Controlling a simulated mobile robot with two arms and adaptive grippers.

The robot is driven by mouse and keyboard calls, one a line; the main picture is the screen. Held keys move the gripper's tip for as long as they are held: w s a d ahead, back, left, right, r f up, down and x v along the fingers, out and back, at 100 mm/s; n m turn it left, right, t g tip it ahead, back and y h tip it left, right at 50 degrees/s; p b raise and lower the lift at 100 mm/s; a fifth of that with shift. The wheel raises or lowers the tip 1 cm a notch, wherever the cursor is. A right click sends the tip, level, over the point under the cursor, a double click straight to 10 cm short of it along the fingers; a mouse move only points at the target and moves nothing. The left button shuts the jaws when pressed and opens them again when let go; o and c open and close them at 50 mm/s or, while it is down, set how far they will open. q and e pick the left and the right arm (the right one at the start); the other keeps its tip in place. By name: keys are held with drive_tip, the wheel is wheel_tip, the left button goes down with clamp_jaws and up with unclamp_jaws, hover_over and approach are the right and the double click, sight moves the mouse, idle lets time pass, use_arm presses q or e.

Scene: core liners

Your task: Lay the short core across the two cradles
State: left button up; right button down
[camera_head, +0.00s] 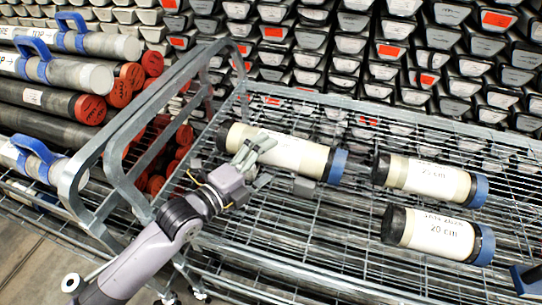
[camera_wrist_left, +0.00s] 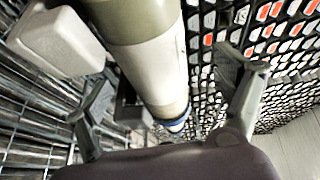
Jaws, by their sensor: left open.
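Three cream cores with dark left ends and blue right ends lie on the wire cart: a longer one (camera_head: 295,155) at the back left, one marked 25 cm (camera_head: 430,178) at the back right, and one marked 20 cm (camera_head: 435,232) in front of it. My left gripper (camera_head: 256,160) is open at the longer core. In the left wrist view that core (camera_wrist_left: 158,72) shows between the open fingers (camera_wrist_left: 168,103); contact is unclear. A small grey block (camera_head: 304,187), possibly a cradle, sits before the longer core. The second cradle is not clear.
A grey tubular cart frame (camera_head: 130,135) rises at the left, close to my left arm. Capped tubes with blue handles (camera_head: 45,60) are stacked beyond it. Racked trays (camera_head: 350,45) fill the back. The front middle of the wire deck (camera_head: 310,235) is bare.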

use_arm(q)
drive_tip(key=v, duration=0.9)
drive_tip(key=shift+s+a+f+b, duration=0.1)
drive_tip(key=shift+s+a+b, duration=0.1)
drive_tip(key=shift+b, duration=0.2)
drive_tip(key=shift+s+a, duration=0.15)
drive_tip(key=shift+s, duration=0.1)
drive_tip(key=shift+a, duration=0.1)
